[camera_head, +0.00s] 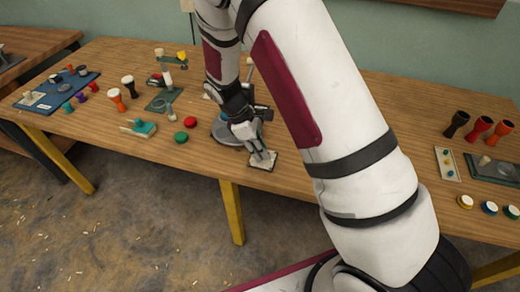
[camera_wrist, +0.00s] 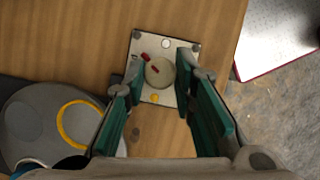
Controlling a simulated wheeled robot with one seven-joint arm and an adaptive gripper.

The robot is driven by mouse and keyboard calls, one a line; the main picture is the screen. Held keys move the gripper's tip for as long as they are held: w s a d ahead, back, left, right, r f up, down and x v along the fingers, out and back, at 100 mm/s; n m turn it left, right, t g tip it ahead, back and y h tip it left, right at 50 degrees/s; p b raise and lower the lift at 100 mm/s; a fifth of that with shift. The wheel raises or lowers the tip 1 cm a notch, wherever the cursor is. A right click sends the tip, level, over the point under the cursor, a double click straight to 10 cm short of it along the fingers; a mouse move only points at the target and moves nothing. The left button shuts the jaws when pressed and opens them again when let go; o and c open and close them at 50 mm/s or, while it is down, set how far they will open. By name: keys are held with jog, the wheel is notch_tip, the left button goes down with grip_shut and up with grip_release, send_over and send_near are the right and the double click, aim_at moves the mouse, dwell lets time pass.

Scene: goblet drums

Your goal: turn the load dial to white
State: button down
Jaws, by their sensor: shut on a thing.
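The load dial is a pale round knob (camera_wrist: 160,74) on a small light plate (camera_wrist: 137,44) near the table's front edge; the plate also shows in the head view (camera_head: 262,161). A red mark sits at the knob's upper left, with a smaller red mark on its top. In the wrist view a white dot (camera_wrist: 165,44) is on the plate above the knob, and a yellow dot (camera_wrist: 154,98) is below it. My gripper (camera_head: 259,150) is over the plate from above, shut on the knob with one finger on each side. In the head view it mostly hides the knob.
A grey round device (camera_wrist: 40,125) with a yellow ring stands left of the plate. Goblet drums (camera_head: 480,127) stand at the right. The front edge is close to the plate.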

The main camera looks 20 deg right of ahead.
jog(key=m+g+b, duration=0.1)
jog(key=m, duration=0.2)
jog(key=m+y+b, duration=0.1)
jog(key=m, duration=0.2)
jog(key=shift+w+d+g+y, duration=0.2)
jog(key=shift+g+y, duration=0.1)
jog(key=shift+g, duration=0.1)
jog(key=m, duration=0.2)
jog(key=m+y, duration=0.1)
jog(key=m, duration=0.2)
jog(key=shift+g+y+b, duration=0.3)
jog(key=shift+g+b, duration=0.05)
jog(key=shift+g, duration=0.05)
jog(key=shift+m, duration=0.3)
jog(key=c, duration=1.3)
grip_release()
jog(key=shift+c, duration=0.2)
jog(key=v, duration=1.2)
jog(key=shift+d, duration=0.15)
